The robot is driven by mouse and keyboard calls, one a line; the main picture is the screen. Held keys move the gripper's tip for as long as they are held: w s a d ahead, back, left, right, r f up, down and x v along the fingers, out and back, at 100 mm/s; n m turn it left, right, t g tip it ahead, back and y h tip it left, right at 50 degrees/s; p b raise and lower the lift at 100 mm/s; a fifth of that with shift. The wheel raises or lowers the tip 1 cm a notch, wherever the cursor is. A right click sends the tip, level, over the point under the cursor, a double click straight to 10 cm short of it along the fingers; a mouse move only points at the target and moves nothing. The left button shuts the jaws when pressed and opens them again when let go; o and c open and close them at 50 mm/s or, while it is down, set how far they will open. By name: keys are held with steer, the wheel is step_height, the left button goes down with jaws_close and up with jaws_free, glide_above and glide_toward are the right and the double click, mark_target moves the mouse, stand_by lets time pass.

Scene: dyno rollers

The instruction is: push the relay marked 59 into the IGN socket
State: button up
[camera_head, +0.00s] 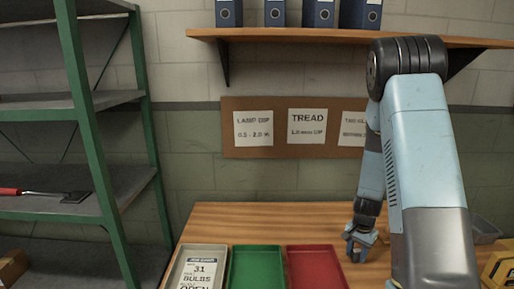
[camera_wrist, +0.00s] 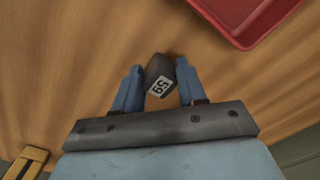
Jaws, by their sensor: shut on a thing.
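The relay marked 59 (camera_wrist: 158,72) is a small dark block with a white label, seen in the wrist view between my fingertips. My gripper (camera_wrist: 159,75) is shut on it, with one blue finger on each side. In the head view my gripper (camera_head: 357,250) is low over the wooden bench, just right of the red tray; the relay cannot be made out there. I cannot tell whether the relay touches the bench. No IGN socket can be made out in either view.
A red tray (camera_head: 314,268), a green tray (camera_head: 256,268) and a grey tray (camera_head: 178,270) holding a card line the bench (camera_head: 270,214). A yellow object (camera_head: 499,266) and a grey bin (camera_head: 484,230) are at the right.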

mark_target(357, 251)
steer(key=shift+r, duration=3)
